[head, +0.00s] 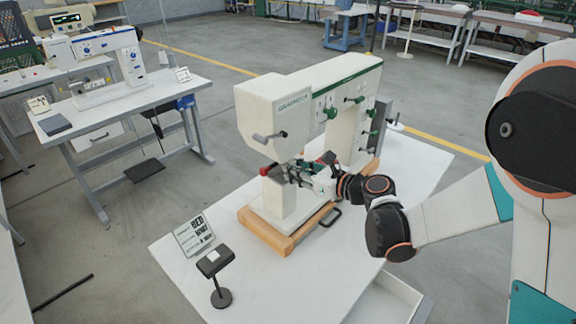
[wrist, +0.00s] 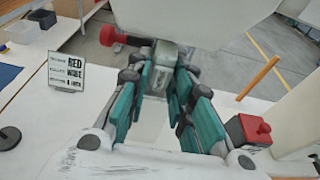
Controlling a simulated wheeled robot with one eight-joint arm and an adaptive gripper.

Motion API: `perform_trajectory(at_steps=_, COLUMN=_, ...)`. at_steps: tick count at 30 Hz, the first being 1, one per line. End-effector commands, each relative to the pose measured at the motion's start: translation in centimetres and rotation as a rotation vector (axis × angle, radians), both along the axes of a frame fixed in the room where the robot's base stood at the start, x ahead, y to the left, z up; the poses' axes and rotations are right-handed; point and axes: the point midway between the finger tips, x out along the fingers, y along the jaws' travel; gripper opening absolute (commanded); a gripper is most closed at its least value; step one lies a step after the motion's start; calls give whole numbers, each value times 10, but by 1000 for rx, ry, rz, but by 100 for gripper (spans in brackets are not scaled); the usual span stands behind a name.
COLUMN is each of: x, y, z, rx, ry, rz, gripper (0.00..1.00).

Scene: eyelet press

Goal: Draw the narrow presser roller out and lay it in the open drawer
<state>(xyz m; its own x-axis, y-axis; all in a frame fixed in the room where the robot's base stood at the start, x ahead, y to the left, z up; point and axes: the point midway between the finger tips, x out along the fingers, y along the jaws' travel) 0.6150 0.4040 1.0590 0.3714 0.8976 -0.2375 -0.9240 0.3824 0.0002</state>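The white machine (head: 290,115) stands on a wooden base on the white table. In the wrist view, a grey metal block (wrist: 164,66) hangs under its head, with a dark shaft and red knob (wrist: 110,36) to the left. The red knob also shows in the head view (head: 265,171). I cannot tell which part is the narrow presser roller. My gripper (wrist: 165,82) points at the block with its teal-padded fingers apart, their tips near its two sides; contact is unclear. In the head view, my gripper (head: 300,172) is beneath the machine head. The open drawer (head: 385,303) is at the lower right.
A printed sign (head: 194,237) and a small black stand (head: 217,272) occupy the table's front left. The table's right side (head: 410,165) is mostly clear. Another machine table (head: 125,105) is behind left.

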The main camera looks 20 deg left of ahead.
Motion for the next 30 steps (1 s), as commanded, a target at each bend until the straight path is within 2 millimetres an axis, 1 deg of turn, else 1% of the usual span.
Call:
perform_trajectory(at_steps=10, x=0, y=0, z=0, rx=0, ry=0, rz=0, gripper=0)
perform_trajectory(at_steps=30, x=-3, y=-9, z=0, rx=0, ry=0, rz=0, gripper=0)
